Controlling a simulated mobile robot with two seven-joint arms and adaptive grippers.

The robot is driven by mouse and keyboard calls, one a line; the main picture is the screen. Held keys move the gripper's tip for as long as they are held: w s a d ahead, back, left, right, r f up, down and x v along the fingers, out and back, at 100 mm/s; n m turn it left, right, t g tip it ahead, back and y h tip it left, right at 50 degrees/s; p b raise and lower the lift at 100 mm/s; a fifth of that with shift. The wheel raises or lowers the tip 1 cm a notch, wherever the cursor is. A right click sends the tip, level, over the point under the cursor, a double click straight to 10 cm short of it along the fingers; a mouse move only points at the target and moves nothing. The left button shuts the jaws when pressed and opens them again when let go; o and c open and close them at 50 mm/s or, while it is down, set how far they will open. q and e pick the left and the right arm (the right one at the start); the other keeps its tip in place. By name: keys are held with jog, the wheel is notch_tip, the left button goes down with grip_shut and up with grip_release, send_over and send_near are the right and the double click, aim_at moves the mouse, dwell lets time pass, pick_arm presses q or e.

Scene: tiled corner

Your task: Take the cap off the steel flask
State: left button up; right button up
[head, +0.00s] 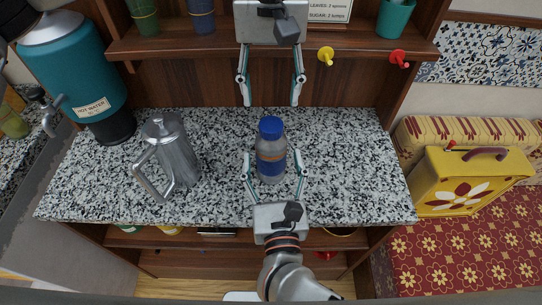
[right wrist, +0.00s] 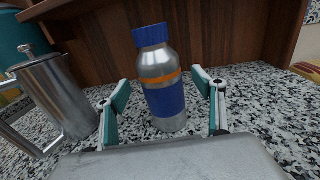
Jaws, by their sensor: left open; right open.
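The steel flask (head: 271,160) stands upright on the speckled counter, with a blue band, an orange stripe and a blue cap (head: 270,127) on top. It also shows in the right wrist view (right wrist: 165,98), with its cap (right wrist: 150,35) on. My right gripper (head: 274,160) is open, low at the counter, with one finger on each side of the flask; in the right wrist view gaps show between the fingers and the flask. My left gripper (head: 271,104) is open and empty, pointing down above and behind the flask, apart from the cap.
A steel pot with a handle (head: 178,152) stands left of the flask, and a teal hot water urn (head: 75,70) is at the back left. A wooden shelf (head: 170,41) with cups runs behind. A yellow case (head: 470,178) is off to the right. The counter's right side is clear.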

aim_at(271, 124)
jog(key=shift+w+a, duration=0.2)
jog(key=shift+w, duration=2.05)
grip_shut()
pick_arm(q)
jog(key=m, duration=0.4)
jog(key=shift+f+m, duration=0.3)
jog(key=shift+f, duration=0.05)
notch_tip(271, 124, down, 7)
jog(key=shift+f, duration=0.2)
